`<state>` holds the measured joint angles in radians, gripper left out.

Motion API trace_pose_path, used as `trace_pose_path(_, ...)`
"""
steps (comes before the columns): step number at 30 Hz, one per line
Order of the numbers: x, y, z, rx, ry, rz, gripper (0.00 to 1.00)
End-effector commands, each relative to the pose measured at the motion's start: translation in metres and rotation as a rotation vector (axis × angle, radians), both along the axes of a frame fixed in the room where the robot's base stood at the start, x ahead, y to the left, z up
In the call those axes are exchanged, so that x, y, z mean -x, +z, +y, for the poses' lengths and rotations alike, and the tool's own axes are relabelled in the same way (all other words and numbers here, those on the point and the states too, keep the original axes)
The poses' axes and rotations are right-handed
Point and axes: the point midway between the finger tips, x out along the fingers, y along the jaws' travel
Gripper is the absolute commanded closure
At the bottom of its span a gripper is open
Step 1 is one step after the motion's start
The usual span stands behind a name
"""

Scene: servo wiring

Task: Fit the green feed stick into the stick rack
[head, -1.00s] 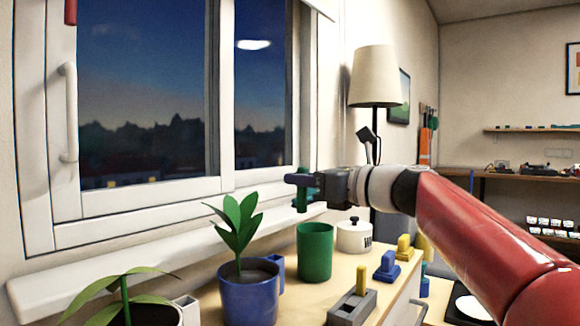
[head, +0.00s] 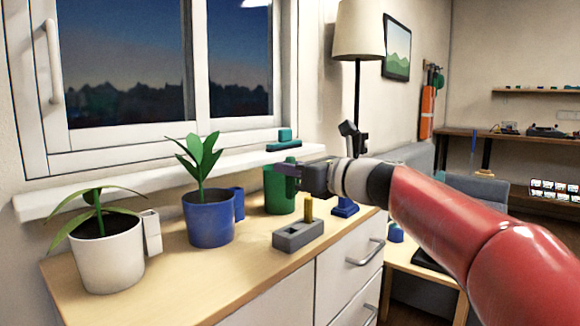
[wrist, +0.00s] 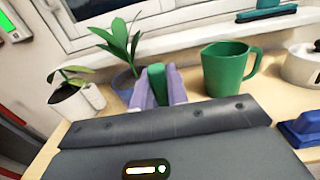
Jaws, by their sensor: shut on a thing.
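My gripper (head: 288,172) is shut on the green feed stick (wrist: 156,84), which shows between the purple fingers in the wrist view. In the head view the stick is hard to pick out against the green mug behind it. The stick rack (head: 290,239) is a grey block on the wooden cabinet top, below my gripper and apart from it. A yellow stick (head: 308,209) stands upright in its right part, and a dark slot shows to the left of that. The rack is not visible in the wrist view.
The green mug (head: 274,190) stands just behind my gripper. A blue plant pot (head: 208,221) and a white plant pot (head: 108,256) stand to the left. A teal piece (head: 284,144) sits on the sill. The cabinet top in front of the pots is clear.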

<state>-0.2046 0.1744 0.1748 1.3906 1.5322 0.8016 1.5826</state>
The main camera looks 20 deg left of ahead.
Motion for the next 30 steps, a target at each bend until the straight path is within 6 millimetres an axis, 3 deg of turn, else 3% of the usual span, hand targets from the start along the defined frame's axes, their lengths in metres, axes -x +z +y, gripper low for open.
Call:
trace_pose_path(19,0.000,-0.052,0.000,0.000,-0.001,0.001,1.00)
trace_pose_path(30,0.000,-0.058,0.000,0.000,0.000,0.000,1.00)
